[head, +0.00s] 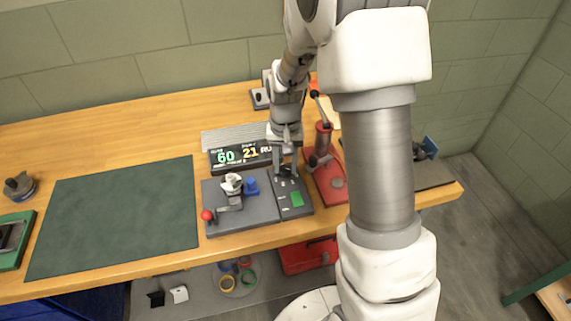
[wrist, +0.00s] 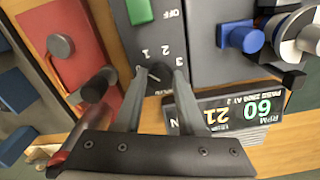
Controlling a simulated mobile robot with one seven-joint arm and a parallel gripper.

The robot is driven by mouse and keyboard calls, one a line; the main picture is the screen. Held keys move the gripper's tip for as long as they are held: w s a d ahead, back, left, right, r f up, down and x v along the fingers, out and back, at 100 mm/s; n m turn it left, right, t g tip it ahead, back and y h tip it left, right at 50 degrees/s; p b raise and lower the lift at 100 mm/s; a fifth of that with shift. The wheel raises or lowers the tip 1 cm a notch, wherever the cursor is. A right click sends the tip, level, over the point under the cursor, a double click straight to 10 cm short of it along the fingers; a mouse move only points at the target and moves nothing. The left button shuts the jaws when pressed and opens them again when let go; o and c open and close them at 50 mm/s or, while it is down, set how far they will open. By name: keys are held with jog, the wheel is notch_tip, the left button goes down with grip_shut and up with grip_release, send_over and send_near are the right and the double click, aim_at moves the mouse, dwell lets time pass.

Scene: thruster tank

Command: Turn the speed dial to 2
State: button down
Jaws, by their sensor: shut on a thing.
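The speed dial (wrist: 157,73) is a small dark knob on a dark grey control panel (head: 281,208), beside printed marks OFF, 1, 2 and 3. My gripper (wrist: 160,76) has its two fingers on either side of the dial and is shut on it. The fingers partly hide the knob, and I cannot tell which mark its pointer faces. In the head view, my gripper (head: 287,171) reaches down onto the panel's back end. A green button (head: 297,198) is on the same panel. A display (head: 240,154) behind it reads 60 and 21; it also shows in the wrist view (wrist: 225,113).
Left of the panel, a grey base (head: 262,212) carries a blue knob (head: 251,187) and a red-tipped lever (head: 207,215). A red lever press (head: 323,140) stands close on the right. A dark green mat (head: 115,220) lies empty on the left of the wooden bench.

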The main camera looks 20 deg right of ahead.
jog(key=m, duration=0.3)
jog(key=shift+r+m, duration=0.1)
jog(key=shift+m, duration=0.3)
jog(key=m+p, duration=0.1)
jog(key=m, duration=0.2)
jog(key=shift+a+m+p, duration=0.1)
jog(key=shift+m+p, duration=0.2)
jog(key=m+p, duration=0.1)
jog(key=m, duration=0.2)
jog(key=shift+m+p, duration=0.3)
jog(key=shift+w+m+p, duration=0.1)
jog(key=shift+m+p, duration=0.7)
jog(key=shift+m, duration=0.7)
jog(key=c, duration=0.5)
grip_release()
